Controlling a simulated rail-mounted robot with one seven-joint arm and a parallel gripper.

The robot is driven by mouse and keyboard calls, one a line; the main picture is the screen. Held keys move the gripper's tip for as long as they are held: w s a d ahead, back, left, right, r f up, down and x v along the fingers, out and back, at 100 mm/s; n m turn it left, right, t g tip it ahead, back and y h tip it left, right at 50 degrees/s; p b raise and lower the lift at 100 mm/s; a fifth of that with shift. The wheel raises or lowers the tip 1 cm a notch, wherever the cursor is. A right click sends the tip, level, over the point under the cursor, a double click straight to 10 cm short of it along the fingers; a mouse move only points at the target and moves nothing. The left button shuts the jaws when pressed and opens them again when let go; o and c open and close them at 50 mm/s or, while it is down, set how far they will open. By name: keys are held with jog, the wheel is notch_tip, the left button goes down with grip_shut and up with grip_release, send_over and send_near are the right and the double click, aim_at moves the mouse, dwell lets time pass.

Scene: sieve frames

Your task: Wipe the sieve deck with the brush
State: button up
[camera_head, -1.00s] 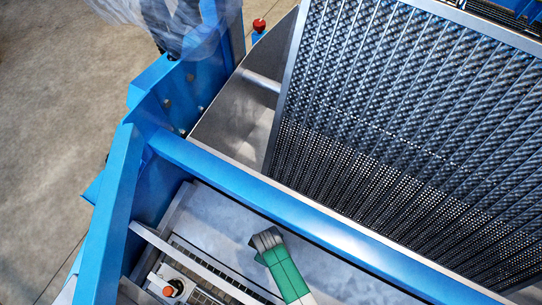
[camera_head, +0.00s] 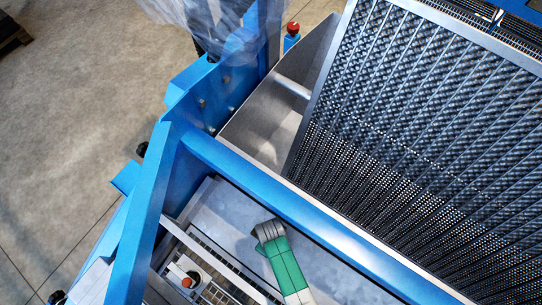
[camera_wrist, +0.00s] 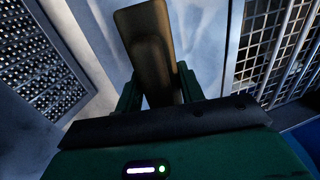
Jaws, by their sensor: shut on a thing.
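The sieve deck (camera_head: 420,130) is a large dark perforated panel with slanting ribs at the upper right of the head view. Part of a perforated surface (camera_wrist: 40,65) shows at the left of the wrist view. My green gripper (camera_head: 273,243) is below the blue beam, over a smooth grey metal surface, apart from the deck. It is shut on the brush (camera_head: 268,230), whose grey end shows beyond the fingers. In the wrist view the brush (camera_wrist: 145,35) is a brown block between the green fingers (camera_wrist: 158,90). Its bristles are not clear there.
A blue beam (camera_head: 290,205) runs diagonally between my gripper and the deck. Blue frame posts (camera_head: 145,215) stand at the left. An orange-red button (camera_head: 187,282) and a grating lie lower left. A red knob (camera_head: 292,28) and clear plastic sheeting (camera_head: 205,20) are at the top.

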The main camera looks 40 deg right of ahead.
jog(key=shift+r+p, duration=1.55)
jog(key=shift+r, duration=0.35)
